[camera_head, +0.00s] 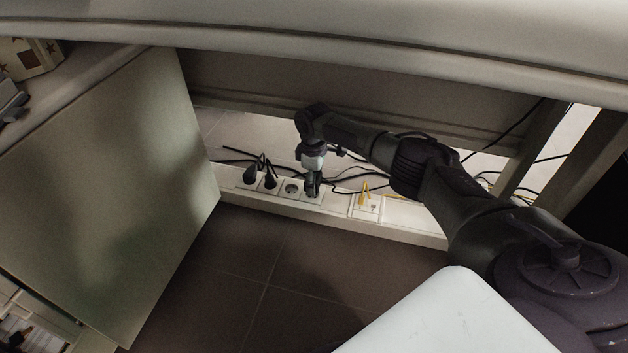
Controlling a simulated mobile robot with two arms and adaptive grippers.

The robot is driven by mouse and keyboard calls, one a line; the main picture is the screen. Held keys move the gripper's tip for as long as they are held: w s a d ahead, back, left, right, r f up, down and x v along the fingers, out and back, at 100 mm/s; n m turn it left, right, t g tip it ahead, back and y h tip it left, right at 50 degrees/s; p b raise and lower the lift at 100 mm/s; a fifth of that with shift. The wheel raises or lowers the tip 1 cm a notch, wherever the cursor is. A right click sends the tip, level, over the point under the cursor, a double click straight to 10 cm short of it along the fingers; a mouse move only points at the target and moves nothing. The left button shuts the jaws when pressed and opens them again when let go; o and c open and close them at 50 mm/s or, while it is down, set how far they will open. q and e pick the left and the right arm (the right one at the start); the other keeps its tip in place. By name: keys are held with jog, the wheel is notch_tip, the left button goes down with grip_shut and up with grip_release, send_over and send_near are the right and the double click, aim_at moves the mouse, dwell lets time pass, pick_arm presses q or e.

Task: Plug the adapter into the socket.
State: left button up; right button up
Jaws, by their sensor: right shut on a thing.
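My right gripper (313,188) reaches down to a white socket strip (330,217) low along the floor under the desk. It is shut on the adapter, a small dark shape between the fingers, mostly hidden by them. The gripper sits over the socket right of an empty round socket (291,188). I cannot tell whether the adapter's pins are in the socket or just above it. My left gripper is not in view.
Two black plugs, a left one (250,175) and a right one (270,180), fill sockets at the left. Yellow cables (363,192) enter a port at the right. Black cables lie behind. A cabinet panel (110,190) stands left; the desk edge (330,52) hangs above.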

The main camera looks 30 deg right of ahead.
jog(key=shift+f, duration=1.3)
dwell(3.5)
jog(key=o, duration=1.6)
notch_tip(320, 180, up, 12)
